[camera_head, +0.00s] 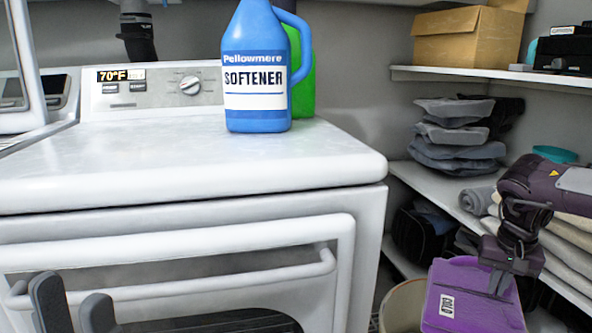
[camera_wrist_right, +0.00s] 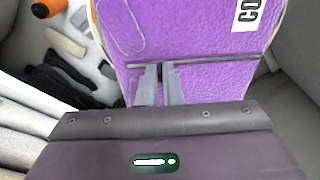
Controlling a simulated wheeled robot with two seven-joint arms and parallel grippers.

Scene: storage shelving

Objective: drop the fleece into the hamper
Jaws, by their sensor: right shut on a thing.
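The purple fleece (camera_head: 470,290) has a white label reading "COLD" and hangs flat from my right gripper (camera_head: 508,262). In the right wrist view the fleece (camera_wrist_right: 190,45) fills the upper middle, with the gripper's fingers (camera_wrist_right: 159,75) closed on its near part. A round beige bin, which looks like the hamper (camera_head: 400,305), stands on the floor between the dryer and the shelves. The fleece covers the bin's right side in the head view, and I cannot tell how far above it is. My left gripper (camera_head: 75,300) is empty, its fingers apart before the dryer door.
A white dryer (camera_head: 180,165) fills the left, with a blue softener jug (camera_head: 257,75) and a green bottle (camera_head: 303,70) on top. Shelves at the right hold folded grey clothes (camera_head: 455,135), light towels (camera_head: 565,240) and a cardboard box (camera_head: 465,35).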

